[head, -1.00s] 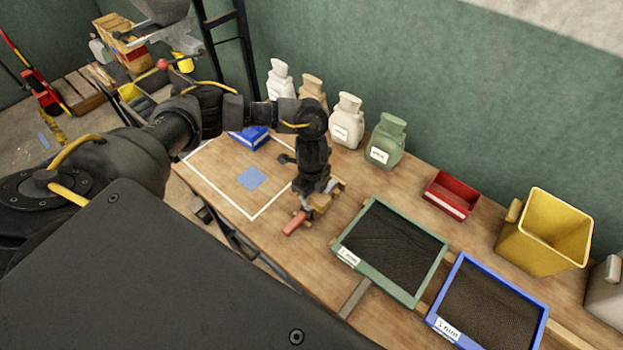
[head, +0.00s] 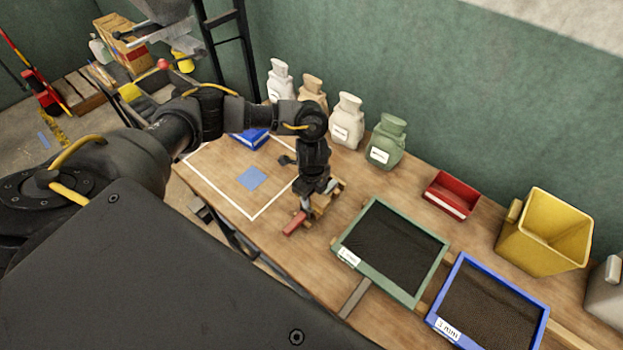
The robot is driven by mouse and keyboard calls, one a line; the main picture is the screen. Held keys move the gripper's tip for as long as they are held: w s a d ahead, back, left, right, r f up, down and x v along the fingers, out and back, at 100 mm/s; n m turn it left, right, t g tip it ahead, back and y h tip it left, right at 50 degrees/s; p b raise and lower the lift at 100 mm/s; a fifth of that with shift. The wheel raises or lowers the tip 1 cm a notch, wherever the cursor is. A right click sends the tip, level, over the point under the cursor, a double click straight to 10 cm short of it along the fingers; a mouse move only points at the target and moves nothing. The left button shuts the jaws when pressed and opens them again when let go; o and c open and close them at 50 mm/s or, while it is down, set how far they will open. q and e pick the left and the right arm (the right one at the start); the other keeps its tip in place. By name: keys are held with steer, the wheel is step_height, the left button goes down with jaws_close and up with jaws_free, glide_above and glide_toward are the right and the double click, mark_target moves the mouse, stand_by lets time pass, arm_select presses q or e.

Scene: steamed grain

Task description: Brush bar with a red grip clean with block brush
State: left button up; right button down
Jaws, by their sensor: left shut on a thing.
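My left gripper (head: 314,200) points down over the workbench, just left of the green-framed sieve, and is shut on the block brush (head: 325,205), a small tan block mostly hidden by the gripper. The bar with a red grip (head: 294,223) lies on the bench under and beside the brush. Its red end sticks out toward the front left, and the rest is hidden under the brush and gripper. I cannot tell if the brush touches the bar. My right gripper is not in view.
The green-framed sieve (head: 356,265) and a blue-framed sieve (head: 437,325) are at the right. A red bin (head: 451,195), a yellow bin (head: 543,232) and several bags, one green (head: 386,142), stand toward the wall. A white outlined area with a blue square (head: 252,178) is at the left.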

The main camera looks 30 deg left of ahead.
arm_select(q)
steer(key=shift+f+b, duration=0.35)
steer(key=shift+f, duration=0.3)
stand_by(0.4)
steer(key=shift+w+d+b, duration=0.1)
steer(key=shift+w+b, duration=0.3)
steer(key=shift+w, duration=0.3)
steer(key=shift+w+d, duration=0.1)
steer(key=shift+w, duration=0.5)
steer(key=shift+w+d+f+b, duration=0.1)
steer(key=shift+w+f+b, duration=0.05)
steer(key=shift+w+b, duration=0.65)
steer(key=shift+w+d, duration=0.1)
steer(key=shift+w, duration=0.25)
steer(key=shift+w+b, duration=0.1)
steer(key=shift+b, duration=0.25)
